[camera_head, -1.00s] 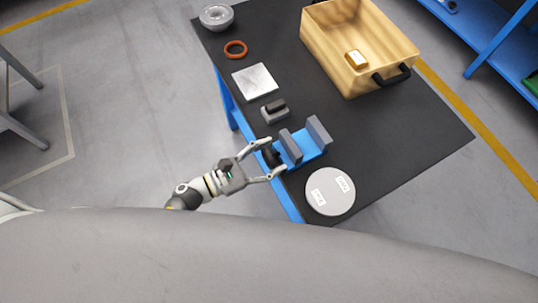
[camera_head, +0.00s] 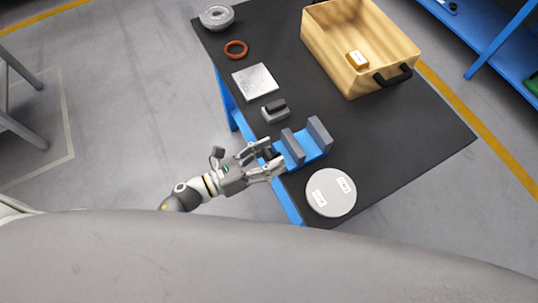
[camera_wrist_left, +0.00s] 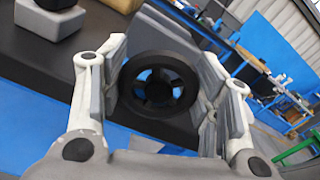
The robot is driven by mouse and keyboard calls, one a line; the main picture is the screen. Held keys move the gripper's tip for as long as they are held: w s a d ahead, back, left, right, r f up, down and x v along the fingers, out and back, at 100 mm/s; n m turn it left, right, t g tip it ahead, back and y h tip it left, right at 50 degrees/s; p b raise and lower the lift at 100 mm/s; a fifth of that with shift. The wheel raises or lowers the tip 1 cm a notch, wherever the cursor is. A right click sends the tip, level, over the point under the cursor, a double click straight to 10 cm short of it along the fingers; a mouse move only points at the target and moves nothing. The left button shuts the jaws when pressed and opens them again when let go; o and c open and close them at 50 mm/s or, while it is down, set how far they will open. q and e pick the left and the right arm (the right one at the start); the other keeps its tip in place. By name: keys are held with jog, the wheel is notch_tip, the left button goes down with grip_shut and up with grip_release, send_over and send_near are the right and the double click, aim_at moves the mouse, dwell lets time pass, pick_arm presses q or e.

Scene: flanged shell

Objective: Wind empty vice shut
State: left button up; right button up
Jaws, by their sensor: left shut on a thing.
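The blue vice (camera_head: 306,152) sits at the table's near left edge, with two upright grey jaws standing apart and nothing between them. Its black handwheel (camera_wrist_left: 158,84) faces the left wrist camera, with blue showing between its spokes. In the head view the wheel (camera_head: 270,153) is mostly hidden by fingers. My left gripper (camera_head: 266,160) is shut on the handwheel, one finger on each side of its rim; the fingers also show in the left wrist view (camera_wrist_left: 160,95). My right gripper is not in view.
A round grey lid with labels (camera_head: 331,192) lies right of the vice. A small grey block with a black top (camera_head: 275,110), a metal plate (camera_head: 255,81), an orange ring (camera_head: 236,50), a flanged part (camera_head: 216,17) and a wooden crate (camera_head: 350,70) are farther back.

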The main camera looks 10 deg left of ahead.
pick_arm(q)
jog(key=shift+n, duration=0.4)
jog(key=o, duration=1)
jog(key=shift+o, duration=0.2)
jog(key=v, duration=1.2)
